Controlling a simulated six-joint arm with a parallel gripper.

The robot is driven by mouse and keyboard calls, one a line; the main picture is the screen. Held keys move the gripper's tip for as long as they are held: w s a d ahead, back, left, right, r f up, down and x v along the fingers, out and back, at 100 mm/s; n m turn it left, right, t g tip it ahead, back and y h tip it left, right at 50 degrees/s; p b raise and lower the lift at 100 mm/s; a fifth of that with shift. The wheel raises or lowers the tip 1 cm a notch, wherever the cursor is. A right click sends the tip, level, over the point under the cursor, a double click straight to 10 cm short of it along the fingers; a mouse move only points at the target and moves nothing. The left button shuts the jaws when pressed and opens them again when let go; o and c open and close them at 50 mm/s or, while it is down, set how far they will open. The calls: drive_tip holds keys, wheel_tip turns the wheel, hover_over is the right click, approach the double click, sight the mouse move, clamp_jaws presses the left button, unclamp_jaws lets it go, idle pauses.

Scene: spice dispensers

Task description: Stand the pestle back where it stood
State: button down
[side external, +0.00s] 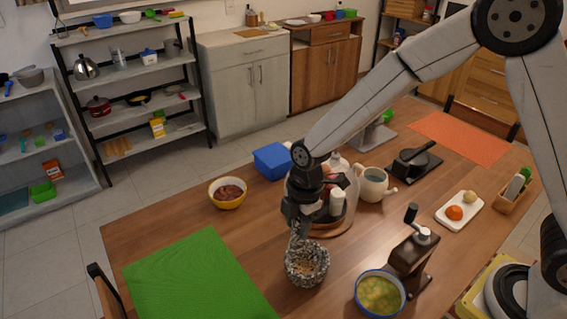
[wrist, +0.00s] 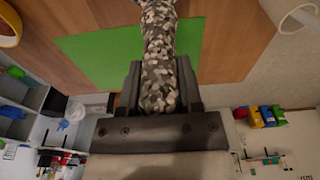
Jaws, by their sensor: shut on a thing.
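The pestle (wrist: 158,50) is speckled grey and white stone. My gripper (side external: 298,222) is shut on it, with one dark finger on each side in the wrist view (wrist: 158,88). In the side view the pestle hangs below the fingers, mostly hidden, roughly upright. A matching speckled mortar (side external: 307,270) stands on the table just under my gripper, with pale grainy contents. The pestle's lower end is at the mortar's back left rim; I cannot tell whether it is inside or touching. The mortar cannot be made out in the wrist view.
Behind my gripper is a round tray (side external: 330,233) with bottles. A grinder (side external: 412,258) and a blue-rimmed bowl (side external: 380,294) stand right of the mortar. A yellow bowl (side external: 227,193) is back left. The green mat (side external: 200,280) is bare.

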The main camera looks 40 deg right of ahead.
drive_tip(key=shift+a+r, duration=0.1)
drive_tip(key=shift+a, duration=0.25)
drive_tip(key=shift+w+a+f, duration=0.15)
drive_tip(key=shift+w+f, duration=0.1)
drive_tip(key=shift+w, duration=0.25)
drive_tip(key=w+a+f, duration=0.3)
drive_tip(key=w+f, duration=0.5)
drive_tip(key=w, duration=0.4)
drive_tip(key=shift+a+f, duration=0.4)
drive_tip(key=shift+f, duration=0.1)
drive_tip(key=shift+w+a+f, duration=0.1)
drive_tip(key=shift+w+f, duration=0.1)
drive_tip(key=shift+f, duration=1.55)
drive_tip(key=shift+f, duration=0.1)
